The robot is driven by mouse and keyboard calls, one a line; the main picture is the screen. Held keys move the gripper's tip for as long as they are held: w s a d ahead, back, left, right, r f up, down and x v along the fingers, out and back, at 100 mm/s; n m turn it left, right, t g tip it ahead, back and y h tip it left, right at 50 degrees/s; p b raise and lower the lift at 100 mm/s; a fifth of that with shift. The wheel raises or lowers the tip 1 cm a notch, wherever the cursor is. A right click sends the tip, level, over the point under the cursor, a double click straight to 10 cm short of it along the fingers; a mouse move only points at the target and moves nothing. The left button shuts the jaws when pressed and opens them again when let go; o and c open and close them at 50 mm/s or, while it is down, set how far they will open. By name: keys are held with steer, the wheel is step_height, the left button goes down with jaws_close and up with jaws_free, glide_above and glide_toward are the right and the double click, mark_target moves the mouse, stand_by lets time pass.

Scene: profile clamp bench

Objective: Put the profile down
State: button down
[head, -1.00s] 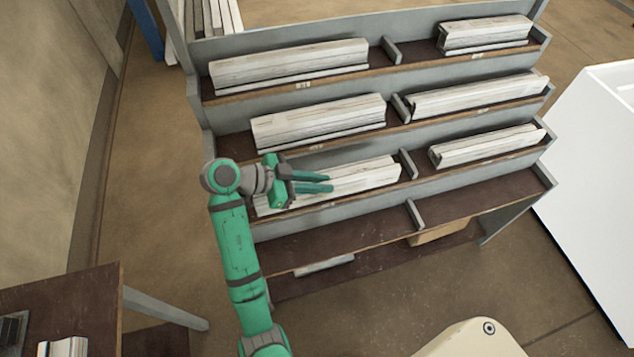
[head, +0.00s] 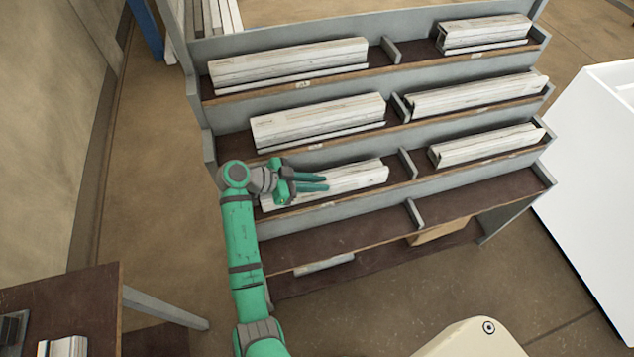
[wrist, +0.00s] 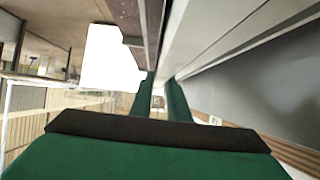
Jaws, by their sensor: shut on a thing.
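The pale, streaked profile (head: 352,179) lies lengthwise in the left compartment of the third shelf row down in the head view. My gripper (head: 326,183) is over its left half, with both green fingers pointing right along it. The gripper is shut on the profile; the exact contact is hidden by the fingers. In the wrist view the fingers (wrist: 161,100) lie close together, with a long pale surface (wrist: 215,35) running away just above them. I cannot tell whether the profile's underside touches the shelf.
The stepped rack holds other profiles above, such as one on the second row (head: 318,122), and another at right (head: 487,146). Short grey dividers (head: 407,163) split the rows. The lowest shelf (head: 340,237) is bare. A white box (head: 595,160) stands at right.

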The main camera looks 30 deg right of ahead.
steer(key=c, duration=1.7)
jaws_free()
steer(key=shift+w+a+f, duration=0.1)
steer(key=shift+a+r, duration=0.15)
steer(key=shift+r, duration=0.1)
steer(key=v, duration=1.1)
steer(key=shift+a+r, duration=0.2)
steer(key=shift+a, duration=0.1)
